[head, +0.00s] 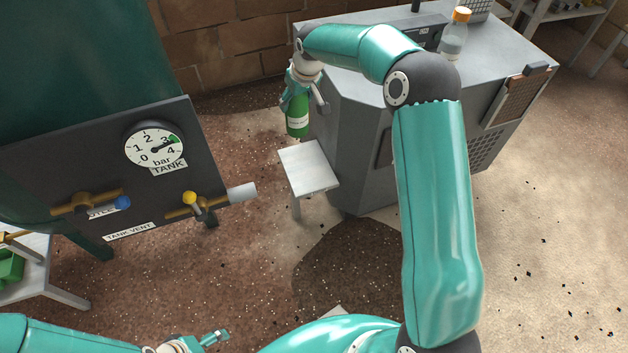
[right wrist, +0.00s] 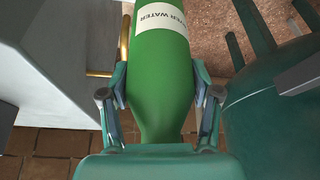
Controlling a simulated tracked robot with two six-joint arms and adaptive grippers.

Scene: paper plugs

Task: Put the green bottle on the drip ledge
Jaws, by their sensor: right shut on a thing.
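The green bottle (head: 297,126) hangs upright in my right gripper (head: 302,90), above and behind a small pale ledge (head: 309,168) in the head view. I take this ledge, a square top on legs beside the grey cabinet, for the drip ledge. In the right wrist view the bottle (right wrist: 163,70) shows a white label ending in "WATER", and the fingers are closed on both its sides. A gap seems to separate the bottle from the ledge top. My left gripper (head: 216,339) is low at the bottom edge; its jaw opening is unclear.
A grey cabinet (head: 350,130) stands right of the ledge, with an orange-capped clear bottle (head: 455,35) on top. At left is a dark tank panel (head: 70,165) with a gauge (head: 153,146) and valves; the yellow-knobbed valve's pale spout (head: 242,192) juts toward the ledge.

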